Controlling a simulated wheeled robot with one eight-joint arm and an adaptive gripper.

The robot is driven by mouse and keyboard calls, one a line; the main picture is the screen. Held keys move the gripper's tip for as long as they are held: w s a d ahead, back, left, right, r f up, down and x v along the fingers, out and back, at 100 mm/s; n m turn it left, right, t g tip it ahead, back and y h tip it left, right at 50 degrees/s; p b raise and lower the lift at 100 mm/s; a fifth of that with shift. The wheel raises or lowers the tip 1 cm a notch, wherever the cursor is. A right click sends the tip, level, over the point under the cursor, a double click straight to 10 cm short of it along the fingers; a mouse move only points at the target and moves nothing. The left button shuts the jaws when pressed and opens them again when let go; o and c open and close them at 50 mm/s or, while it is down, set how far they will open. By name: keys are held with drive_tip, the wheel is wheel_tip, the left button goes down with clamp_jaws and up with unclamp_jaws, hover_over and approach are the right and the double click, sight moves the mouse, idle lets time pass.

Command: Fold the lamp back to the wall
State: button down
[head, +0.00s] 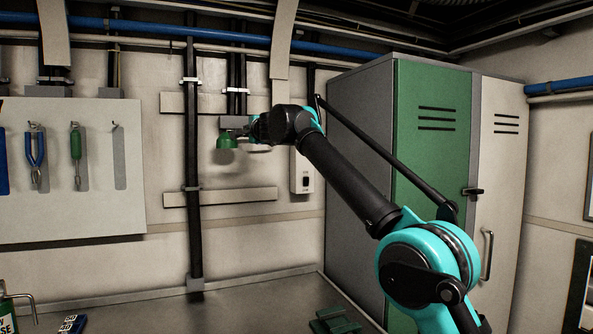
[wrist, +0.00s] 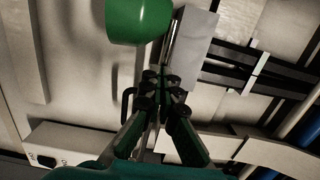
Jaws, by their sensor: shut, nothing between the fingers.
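The lamp's green shade (head: 227,141) hangs by the wall in the head view, just below a grey block (head: 234,122). In the wrist view the shade (wrist: 138,20) is at the top, with a thin arm beside it and a pale grey block (wrist: 192,38) to its right. My gripper (head: 247,131) is right of the shade in the head view, with its fingertips partly hidden. In the wrist view my gripper (wrist: 160,78) is shut and empty, its tips just below the shade and close to the lamp arm. I cannot tell whether they touch it.
A white switch box (head: 302,170) is on the wall, right of the lamp. A tall grey and green cabinet (head: 430,150) stands to the right. Black vertical pipes (head: 193,220) run left of the lamp. A tool board (head: 80,215) hangs at the left.

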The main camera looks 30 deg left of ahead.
drive_tip(key=v, duration=1.2)
drive_tip(key=shift+s+a+r, duration=0.15)
drive_tip(key=shift+s, duration=0.3)
drive_tip(key=w+d+f+n, duration=0.3)
drive_tip(key=w+d+f, duration=0.3)
drive_tip(key=d, duration=0.1)
drive_tip(key=w+d+f+n+g+h, duration=0.1)
drive_tip(key=w+d+f+n+h, duration=0.15)
drive_tip(key=d+f, duration=1.15)
drive_tip(key=w+d+f+n+g+h, duration=0.1)
drive_tip(key=d+f+n+h, duration=0.15)
drive_tip(key=d+f, duration=1.15)
drive_tip(key=s+d+f+g+h, duration=0.15)
drive_tip(key=s+d+f, duration=0.25)
drive_tip(key=d+f, duration=0.6)
drive_tip(key=s+d+f+g+h, duration=0.1)
drive_tip(key=s+d+f+h, duration=0.25)
drive_tip(key=d+f, duration=0.65)
drive_tip(key=s+d+f+g+h, duration=0.2)
drive_tip(key=s+d+f+h, duration=0.2)
drive_tip(key=s+d+f, duration=0.9)
drive_tip(key=s+d, duration=0.3)
drive_tip(key=d, duration=0.1)
drive_tip(key=shift+s+m+h, duration=0.15)
drive_tip(key=shift+m+h, duration=0.15)
drive_tip(key=shift+m, duration=0.1)
